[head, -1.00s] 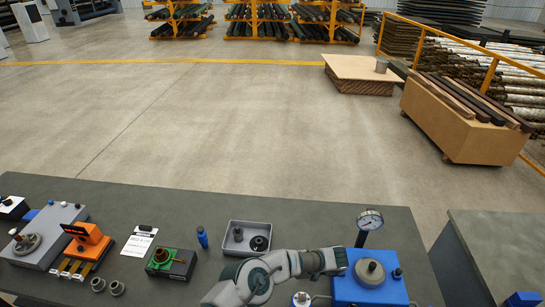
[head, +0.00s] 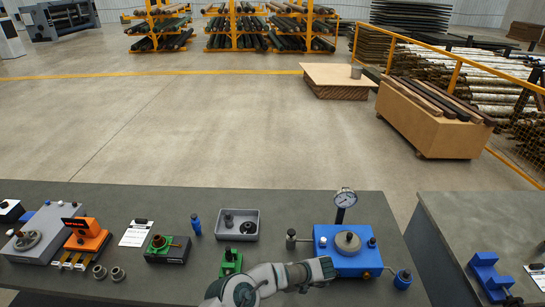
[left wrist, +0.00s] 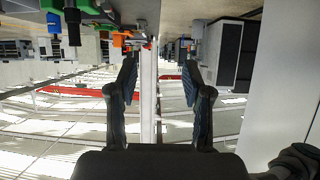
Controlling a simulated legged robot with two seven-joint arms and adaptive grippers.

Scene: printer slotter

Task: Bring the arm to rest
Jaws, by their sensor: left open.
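My left gripper (left wrist: 160,66) is open in the left wrist view, with nothing between its two dark fingers. In the head view a grey arm of mine (head: 262,283) lies across the bottom centre. Its far end is in front of a blue press unit (head: 345,262) with a dial gauge (head: 346,198). Whether the two touch, I cannot tell. No fingertips show in the head view, and my right gripper is not seen.
On the bench (head: 90,195) are a green clamp (head: 231,262), a grey tray (head: 237,224), a black-and-green fixture (head: 166,247), a blue bottle (head: 195,226) and an orange device (head: 88,240). A second bench (head: 480,215) with a blue holder (head: 490,275) is at right.

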